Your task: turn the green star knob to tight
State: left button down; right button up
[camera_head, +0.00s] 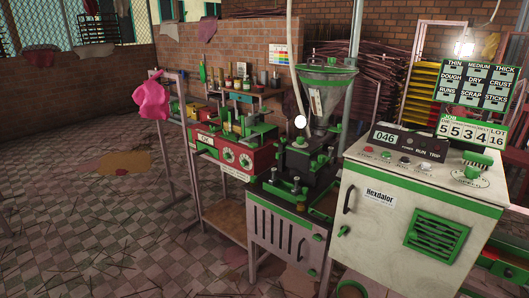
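The extruder stands in the middle, with a clear hopper (327,95) above a black block. Several small green knobs show on and around it, and I cannot tell for sure which one is the star knob. One green knob (321,161) sits at the front of the black block, below the hopper. Another green knob (317,238) is on the front of the grey cabinet under it. The tight or loose state of these knobs cannot be read at this size. Neither of my grippers shows in this view.
A white control cabinet (385,215) with a panel reading 046 stands at the right. A red unit with dials (232,154) stands left of the extruder. A pink cloth (152,98) hangs on a rack. The tiled floor (90,220) at left is mostly open, with scattered sticks.

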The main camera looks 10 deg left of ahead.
aim_at(322, 158)
jog(key=u, duration=1.2)
jog(key=i, duration=2.45)
jog(key=z, duration=0.95)
